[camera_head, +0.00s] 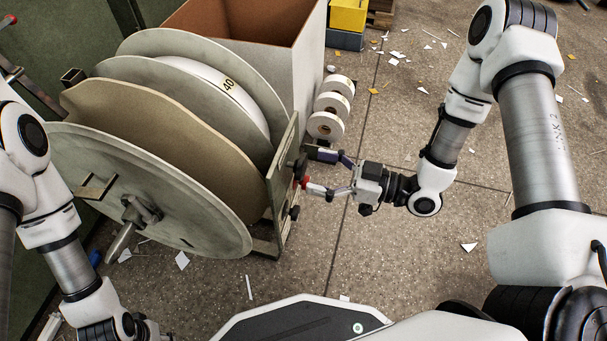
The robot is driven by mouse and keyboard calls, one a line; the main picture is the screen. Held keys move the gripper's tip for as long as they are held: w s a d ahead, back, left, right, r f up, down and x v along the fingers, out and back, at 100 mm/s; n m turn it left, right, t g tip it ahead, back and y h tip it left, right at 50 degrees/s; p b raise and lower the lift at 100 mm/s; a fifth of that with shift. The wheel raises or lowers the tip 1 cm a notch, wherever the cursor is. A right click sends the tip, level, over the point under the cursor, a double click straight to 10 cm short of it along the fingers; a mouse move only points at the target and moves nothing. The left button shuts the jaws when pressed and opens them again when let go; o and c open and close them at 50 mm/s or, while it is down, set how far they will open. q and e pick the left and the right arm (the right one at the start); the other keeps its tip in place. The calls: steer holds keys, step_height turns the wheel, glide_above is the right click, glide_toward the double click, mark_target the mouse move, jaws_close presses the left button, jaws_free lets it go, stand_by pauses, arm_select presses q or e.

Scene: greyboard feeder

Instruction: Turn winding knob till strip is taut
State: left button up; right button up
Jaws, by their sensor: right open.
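A large grey feeder with round flanges (150,180) stands at the left, holding a pale strip roll marked "40" (222,86). On the right side of its frame plate (281,180) are a dark knob (300,166), a small red part (306,181) and a lower dark knob (294,212). My right gripper (316,172) is open, its two fingers pointing left at the upper knob and red part. Whether they touch it I cannot tell. My left arm comes in at the lower left; its gripper fingers are out of view. The strip's tension cannot be made out.
A large open box (307,75) stands behind the feeder. Several small white rolls (326,125) lie beside it. A yellow bin (348,15) is at the back. Paper scraps (469,247) litter the floor, which is otherwise clear at the middle right.

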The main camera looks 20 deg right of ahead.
mark_target(305, 168)
steer(key=x, duration=0.1)
steer(key=b+x, duration=0.1)
steer(key=shift+w+a+f, duration=0.2)
steer(key=shift+a, duration=0.15)
steer(key=shift+w+a+r, duration=0.15)
steer(key=shift+w+a, duration=0.1)
steer(key=shift+a, duration=0.05)
